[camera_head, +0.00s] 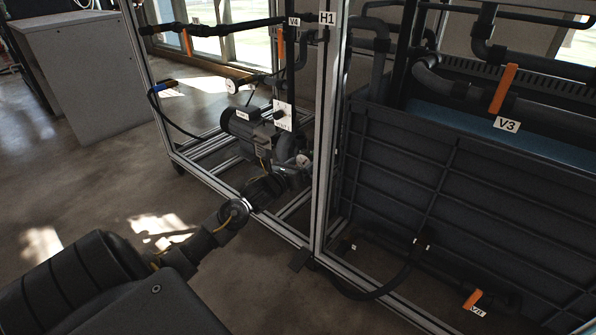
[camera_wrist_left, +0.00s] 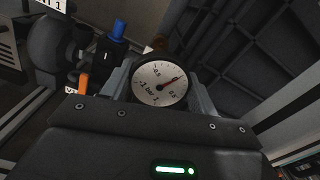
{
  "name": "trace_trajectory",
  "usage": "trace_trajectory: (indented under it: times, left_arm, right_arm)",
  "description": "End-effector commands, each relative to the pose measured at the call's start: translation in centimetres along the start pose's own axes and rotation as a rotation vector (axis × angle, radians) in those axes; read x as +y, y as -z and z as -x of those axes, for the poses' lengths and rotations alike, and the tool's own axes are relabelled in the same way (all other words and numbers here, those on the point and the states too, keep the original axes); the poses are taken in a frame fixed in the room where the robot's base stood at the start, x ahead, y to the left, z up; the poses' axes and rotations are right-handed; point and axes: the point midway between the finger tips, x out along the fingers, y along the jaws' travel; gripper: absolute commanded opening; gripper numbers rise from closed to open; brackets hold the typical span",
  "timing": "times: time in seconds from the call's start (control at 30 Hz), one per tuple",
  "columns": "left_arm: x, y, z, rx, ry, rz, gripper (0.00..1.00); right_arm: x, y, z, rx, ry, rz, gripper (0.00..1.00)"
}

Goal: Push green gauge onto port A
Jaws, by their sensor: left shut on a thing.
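My left gripper (camera_wrist_left: 160,88) is shut on a round gauge (camera_wrist_left: 159,82). The held gauge cannot be made out surely there. Port A cannot be identified in either view. My right gripper is not in view.
An aluminium frame (camera_head: 325,130) stands between the pump and a large dark ribbed tank (camera_head: 440,190). Orange valve handles (camera_head: 504,88) sit on the pipes. A blue cap (camera_wrist_left: 118,25) is beyond the gauge in the wrist view. Open floor (camera_head: 120,180) lies at left.

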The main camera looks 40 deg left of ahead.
Motion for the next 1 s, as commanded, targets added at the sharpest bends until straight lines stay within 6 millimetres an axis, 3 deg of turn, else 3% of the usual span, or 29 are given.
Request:
trace_trajectory:
  times: [0.2, 1.0]
  left_arm:
    - [-0.1, -0.1, -1.1, -0.001, 0.001, -0.001, 0.00]
    - [-0.1, -0.3, -1.6, 0.000, 0.002, -0.001, 0.00]
  right_arm:
    - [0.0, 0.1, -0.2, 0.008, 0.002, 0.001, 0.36]
    - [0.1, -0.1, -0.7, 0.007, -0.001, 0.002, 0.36]
